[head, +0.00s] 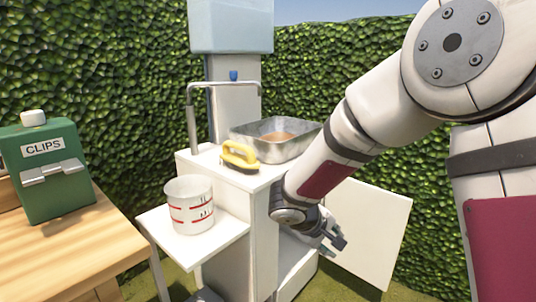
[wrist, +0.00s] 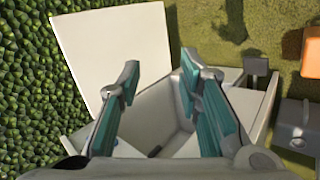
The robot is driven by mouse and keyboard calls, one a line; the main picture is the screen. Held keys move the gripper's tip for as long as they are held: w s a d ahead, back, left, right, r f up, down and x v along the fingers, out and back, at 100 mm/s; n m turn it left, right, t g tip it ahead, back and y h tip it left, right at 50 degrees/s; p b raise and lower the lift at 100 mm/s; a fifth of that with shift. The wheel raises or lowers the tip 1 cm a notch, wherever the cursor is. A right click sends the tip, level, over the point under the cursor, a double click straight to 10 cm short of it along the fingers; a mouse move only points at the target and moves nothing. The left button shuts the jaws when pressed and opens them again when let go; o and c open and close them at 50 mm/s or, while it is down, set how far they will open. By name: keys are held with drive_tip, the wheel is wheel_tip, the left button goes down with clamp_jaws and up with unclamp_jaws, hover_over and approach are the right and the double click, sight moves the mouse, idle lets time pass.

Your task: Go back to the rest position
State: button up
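My gripper (head: 338,240) hangs low at the right side of the white cabinet (head: 232,225), beside its open door (head: 375,235). In the wrist view my gripper (wrist: 160,80) is open, with its two teal-padded fingers spread apart and nothing between them. Below the fingers is an open, light-coloured bin or drawer (wrist: 150,128); it looks empty apart from a small dark spot. The open door (wrist: 108,48) lies ahead on the left. My arm hides part of the cabinet in the head view.
On the cabinet top are a metal basin (head: 262,150) with brown contents and a yellow-handled brush (head: 240,155). A green CLIPS box (head: 45,175) sits on the wooden table (head: 60,245). Hedges close off the back.

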drive_tip(key=s+d+r+m+g, duration=0.25)
drive_tip(key=s+d+r, duration=0.35)
drive_tip(key=s, duration=0.4)
drive_tip(key=s+d+r+m+g, duration=0.2)
drive_tip(key=s+d+r+m, duration=0.15)
drive_tip(key=s+r, duration=0.5)
drive_tip(key=s+a+f+m+y, duration=0.1)
drive_tip(key=s+a+y, duration=0.2)
drive_tip(key=s, duration=0.8)
drive_tip(key=s+a+f+m+y, duration=0.1)
drive_tip(key=s+a+y, duration=0.2)
drive_tip(key=s, duration=0.8)
wheel_tip(320, 180, up, 37)
drive_tip(key=n+t+p, duration=0.1)
drive_tip(key=t+p, duration=0.2)
drive_tip(key=p, duration=3.1)
drive_tip(key=shift+p, duration=0.3)
